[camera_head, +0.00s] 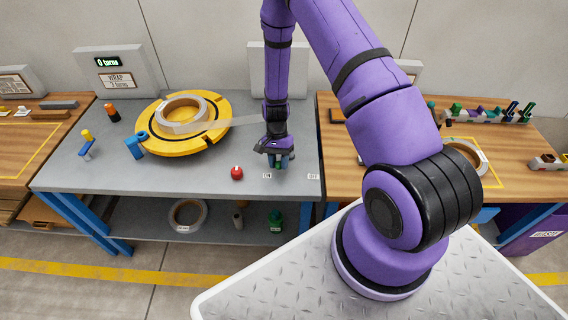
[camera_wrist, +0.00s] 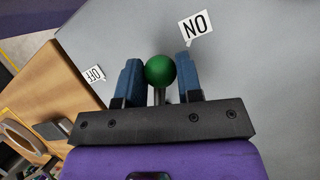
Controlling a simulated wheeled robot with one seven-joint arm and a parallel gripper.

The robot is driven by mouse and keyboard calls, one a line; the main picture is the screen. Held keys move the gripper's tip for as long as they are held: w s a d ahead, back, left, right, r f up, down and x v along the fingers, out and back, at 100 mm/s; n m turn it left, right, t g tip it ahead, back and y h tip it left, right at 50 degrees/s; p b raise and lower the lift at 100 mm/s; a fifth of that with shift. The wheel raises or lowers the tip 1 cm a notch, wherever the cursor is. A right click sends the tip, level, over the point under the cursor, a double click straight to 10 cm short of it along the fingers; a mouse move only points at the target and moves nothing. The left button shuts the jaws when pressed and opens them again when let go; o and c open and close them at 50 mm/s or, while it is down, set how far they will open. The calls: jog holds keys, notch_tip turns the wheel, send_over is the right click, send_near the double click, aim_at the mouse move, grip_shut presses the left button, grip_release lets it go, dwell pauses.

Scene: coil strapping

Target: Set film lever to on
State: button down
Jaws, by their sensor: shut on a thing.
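The film lever has a green ball knob (camera_wrist: 160,70) on a thin metal stem, seen in the wrist view. My gripper (camera_wrist: 159,84) has its two blue fingers on either side of the knob and is shut on it. In the head view my gripper (camera_head: 279,163) is low over the grey table's front right, mostly hiding the lever. The ON label (camera_wrist: 195,25) is close beside the right finger in the wrist view. The OFF label (camera_wrist: 95,74) lies farther off to the left. In the head view, the ON label (camera_head: 266,176) is just below my gripper, and the OFF label (camera_head: 313,177) is to its right.
A red button (camera_head: 237,173) stands left of my gripper. A wooden table (camera_head: 335,165) adjoins on the right.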

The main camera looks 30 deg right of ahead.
jog(key=shift+w+a+m+y, duration=0.2)
jog(key=shift+w+m, duration=0.2)
jog(key=shift+m, duration=0.2)
jog(key=shift+w+a+m+y, duration=0.1)
jog(key=shift+w+m+y, duration=0.1)
jog(key=shift+w+m, duration=0.3)
jog(key=shift+t, duration=0.3)
jog(key=c, duration=0.8)
grip_release()
jog(key=shift+r, duration=0.1)
jog(key=v, duration=1)
jog(key=shift+w+d+r, duration=0.15)
jog(key=shift+r, duration=0.15)
